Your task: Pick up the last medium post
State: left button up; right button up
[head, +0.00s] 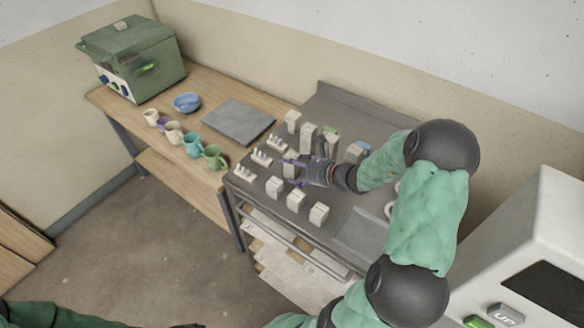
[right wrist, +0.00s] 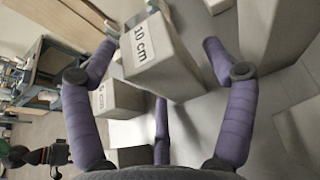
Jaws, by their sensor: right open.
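A pale grey post labelled 10 cm (right wrist: 162,62) stands between the spread purple fingers of my right gripper (right wrist: 160,75) in the right wrist view. The fingers show gaps to it on both sides. In the head view my right gripper (head: 297,168) reaches in from the right over the grey workbench, around a pale post (head: 290,170). A post labelled 6 cm (right wrist: 117,97) stands just behind the 10 cm one in the right wrist view. My left gripper is not visible; only a green sleeve shows at the lower left of the head view.
Short posts (head: 295,200) stand along the grey bench's (head: 250,193) front, taller ones (head: 308,137) behind the gripper. Small racks (head: 262,158) stand to the left. A wooden table holds mugs (head: 192,144), a blue bowl (head: 187,102), a grey slab (head: 238,120) and a green kiln (head: 135,62).

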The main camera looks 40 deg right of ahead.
jog(key=shift+w+a+f, duration=0.25)
jog(key=shift+w, duration=0.4)
jog(key=shift+c, duration=0.3)
jog(key=c, duration=1.4)
jog(key=shift+c, duration=0.3)
jog(key=shift+r, duration=0.15)
